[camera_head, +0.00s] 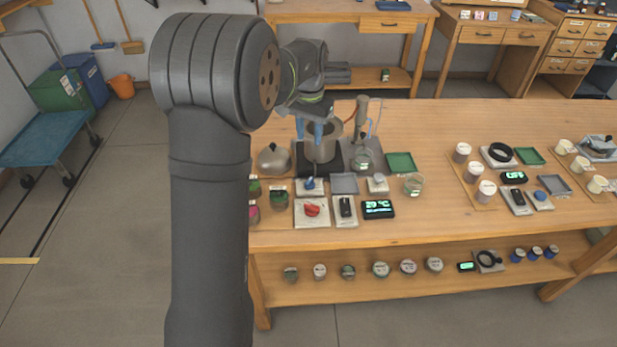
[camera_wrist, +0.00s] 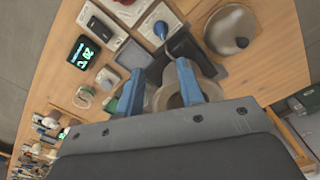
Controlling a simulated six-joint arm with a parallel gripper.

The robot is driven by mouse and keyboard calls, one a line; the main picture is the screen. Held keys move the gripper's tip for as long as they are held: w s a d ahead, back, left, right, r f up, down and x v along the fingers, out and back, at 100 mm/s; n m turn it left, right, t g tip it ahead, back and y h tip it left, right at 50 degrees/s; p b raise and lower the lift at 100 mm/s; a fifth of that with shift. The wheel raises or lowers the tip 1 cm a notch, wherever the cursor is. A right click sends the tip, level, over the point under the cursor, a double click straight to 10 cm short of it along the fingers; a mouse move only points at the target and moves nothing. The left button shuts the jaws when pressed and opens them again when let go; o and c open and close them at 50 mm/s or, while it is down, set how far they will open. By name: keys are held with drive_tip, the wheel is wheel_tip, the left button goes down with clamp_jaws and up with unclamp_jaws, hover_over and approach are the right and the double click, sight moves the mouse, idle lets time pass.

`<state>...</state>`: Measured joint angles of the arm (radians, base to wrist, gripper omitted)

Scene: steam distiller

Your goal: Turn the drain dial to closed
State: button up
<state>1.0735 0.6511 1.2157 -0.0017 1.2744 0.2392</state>
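Two knobs on pale plates could be the drain dial; I can read no label on either. The red dial (camera_head: 312,210) is on a plate near the table's front edge, and it shows partly at the top of the wrist view (camera_wrist: 126,2). The smaller blue knob (camera_head: 310,184) is just behind it, and also shows in the wrist view (camera_wrist: 160,29). My gripper (camera_head: 309,131) has two blue fingers spread apart with nothing between them. It hangs over the grey pot (camera_head: 323,151), behind both knobs and touching neither. The fingers also show in the wrist view (camera_wrist: 160,70).
A black switch (camera_head: 347,206) and a temperature display (camera_head: 378,209) stand right of the red dial. A domed lid (camera_head: 274,160) is to the left. Glass jars, a grey tray (camera_head: 344,184) and a green tray (camera_head: 401,162) surround the pot. The front table strip is clear.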

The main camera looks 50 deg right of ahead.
sight(309, 181)
wheel_tip(309, 181, down, 17)
drive_tip(key=shift+r, duration=0.1)
idle(0.3)
clamp_jaws()
